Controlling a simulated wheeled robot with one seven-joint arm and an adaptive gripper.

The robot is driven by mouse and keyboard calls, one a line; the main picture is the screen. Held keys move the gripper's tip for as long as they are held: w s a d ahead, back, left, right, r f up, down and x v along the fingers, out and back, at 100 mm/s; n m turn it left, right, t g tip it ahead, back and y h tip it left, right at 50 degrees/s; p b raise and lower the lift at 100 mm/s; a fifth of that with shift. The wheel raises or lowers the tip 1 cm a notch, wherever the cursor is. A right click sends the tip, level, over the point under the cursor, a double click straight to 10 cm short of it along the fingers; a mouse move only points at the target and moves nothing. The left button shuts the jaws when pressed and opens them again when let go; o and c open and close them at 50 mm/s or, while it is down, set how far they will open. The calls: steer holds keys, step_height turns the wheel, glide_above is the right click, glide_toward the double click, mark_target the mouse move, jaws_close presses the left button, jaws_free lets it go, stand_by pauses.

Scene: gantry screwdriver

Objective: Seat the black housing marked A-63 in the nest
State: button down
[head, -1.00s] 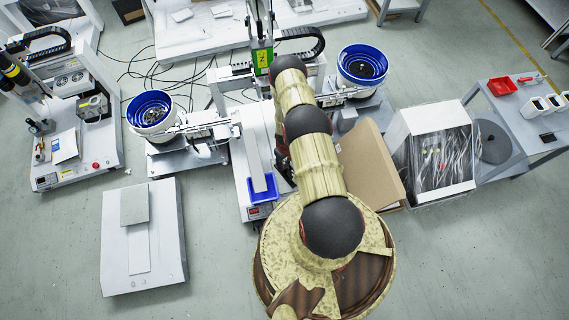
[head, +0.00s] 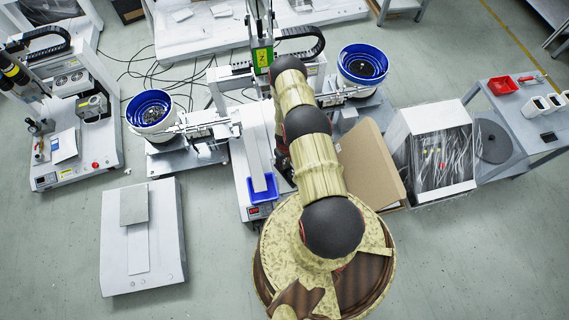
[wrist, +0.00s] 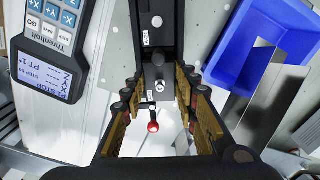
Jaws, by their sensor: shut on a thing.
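In the wrist view my gripper (wrist: 158,80) has its two fingers closed against the sides of a black housing (wrist: 156,72). A red-knobbed lever (wrist: 153,127) shows between the fingers. I cannot make out the nest for certain. In the head view my arm hides the gripper and the housing.
A grey pendant (wrist: 55,40) with blue keys lies left of the fingers. A blue bin (wrist: 222,50) and a bent metal plate (wrist: 262,80) lie on the right. The gantry station (head: 247,150) stands between two blue bowl feeders, left (head: 150,108) and right (head: 362,63).

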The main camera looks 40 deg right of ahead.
mark_target(285, 164)
steer(key=shift+f+b, duration=0.35)
steer(key=shift+f, duration=0.25)
steer(key=c, duration=1.4)
jaws_free()
steer(key=shift+o, duration=0.5)
steer(key=shift+r, duration=0.2)
step_height(285, 164, up, 12)
steer(key=shift+f, duration=0.15)
